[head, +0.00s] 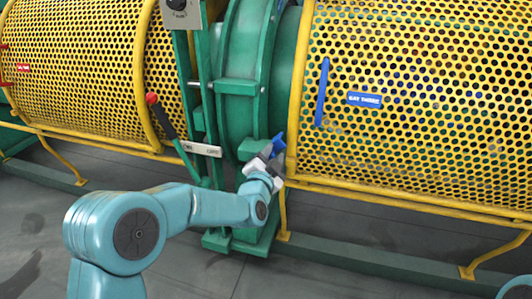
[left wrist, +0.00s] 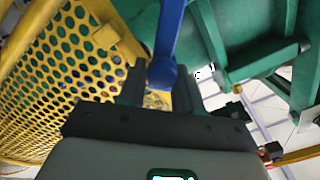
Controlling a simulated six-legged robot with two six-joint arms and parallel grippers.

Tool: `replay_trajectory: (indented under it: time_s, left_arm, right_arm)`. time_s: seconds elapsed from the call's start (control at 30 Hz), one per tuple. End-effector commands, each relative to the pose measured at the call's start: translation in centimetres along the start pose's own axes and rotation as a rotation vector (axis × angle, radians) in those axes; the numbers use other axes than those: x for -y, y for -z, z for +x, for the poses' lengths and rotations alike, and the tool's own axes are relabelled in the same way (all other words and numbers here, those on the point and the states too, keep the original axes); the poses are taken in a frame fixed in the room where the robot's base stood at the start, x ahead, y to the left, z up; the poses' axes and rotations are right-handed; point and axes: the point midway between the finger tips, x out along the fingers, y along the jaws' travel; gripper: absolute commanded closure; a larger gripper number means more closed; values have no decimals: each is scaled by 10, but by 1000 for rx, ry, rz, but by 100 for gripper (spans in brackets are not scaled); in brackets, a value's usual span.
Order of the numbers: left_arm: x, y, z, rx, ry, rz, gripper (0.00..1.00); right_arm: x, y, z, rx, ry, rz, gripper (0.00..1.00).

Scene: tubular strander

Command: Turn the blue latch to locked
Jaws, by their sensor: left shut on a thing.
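The blue latch (head: 279,142) is at the lower left corner of the right-hand yellow guard, beside the green frame. My left gripper (head: 267,163) reaches it from below and is shut on it. In the left wrist view the latch (left wrist: 168,35) is a blue bar with a rounded end, coming down from the top edge to between the dark fingers of the left gripper (left wrist: 160,88). The fingers hide part of the latch, and I cannot read a locked mark. My right gripper is not in view.
A blue handle (head: 322,92) and a blue label (head: 364,99) are on the right-hand perforated guard (head: 430,110). A lever with a red knob (head: 152,99) stands left of the green frame (head: 237,110). Grey floor (head: 330,215) lies open below the guards.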

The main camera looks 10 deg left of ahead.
Motion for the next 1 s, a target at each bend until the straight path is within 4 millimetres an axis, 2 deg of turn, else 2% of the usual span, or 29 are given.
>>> replay_trajectory:
  time_s: [0.1,0.5,1.0]
  left_arm:
    - [-12,-1,0,2,-6,110,100]
    - [-40,-10,-2,0,-4,482,100]
    - [-58,-24,-3,0,-1,782,100]
  right_arm:
    - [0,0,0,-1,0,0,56]
    - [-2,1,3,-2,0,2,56]
    - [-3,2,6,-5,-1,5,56]
